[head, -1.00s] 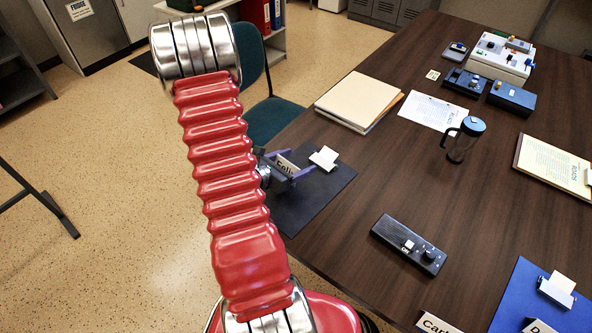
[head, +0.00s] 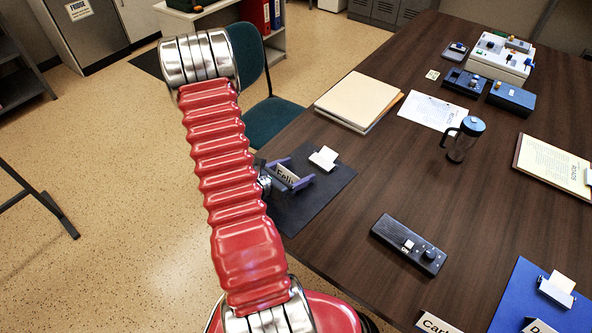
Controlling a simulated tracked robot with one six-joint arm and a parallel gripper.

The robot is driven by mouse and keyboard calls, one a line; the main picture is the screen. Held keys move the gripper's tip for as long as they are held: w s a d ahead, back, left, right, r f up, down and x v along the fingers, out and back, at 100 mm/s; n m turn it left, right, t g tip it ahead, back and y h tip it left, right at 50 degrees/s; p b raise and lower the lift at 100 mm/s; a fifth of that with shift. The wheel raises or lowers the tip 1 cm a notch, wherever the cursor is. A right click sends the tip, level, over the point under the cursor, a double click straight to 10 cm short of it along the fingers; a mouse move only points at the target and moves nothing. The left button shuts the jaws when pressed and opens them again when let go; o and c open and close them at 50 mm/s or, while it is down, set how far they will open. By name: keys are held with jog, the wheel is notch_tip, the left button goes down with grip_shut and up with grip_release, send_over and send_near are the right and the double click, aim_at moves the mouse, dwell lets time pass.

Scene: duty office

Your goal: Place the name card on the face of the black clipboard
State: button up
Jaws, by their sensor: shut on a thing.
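The black clipboard (head: 325,190) lies at the left edge of the table, with a pale clip (head: 323,158) at its far right end. My gripper (head: 289,175), with purple fingers, is over the left part of the clipboard and is shut on a white name card (head: 286,174) with dark lettering that appears to read "Felix". The card stands on edge between the fingers. Whether it touches the clipboard face cannot be told from this view. My red arm hides the clipboard's left side.
A black radio-like device (head: 409,244) lies to the right. A blue clipboard (head: 525,292) and other name cards (head: 437,322) are at the lower right. The middle of the table is bare.

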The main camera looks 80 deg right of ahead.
jog(key=o, duration=1)
jog(key=shift+w+a+r, duration=0.3)
jog(key=shift+w+a, duration=0.05)
jog(key=shift+a, duration=0.2)
jog(key=v, duration=1)
jog(key=shift+w+a+r, duration=0.1)
jog(key=shift+a+r, duration=0.05)
jog(key=shift+a, duration=0.15)
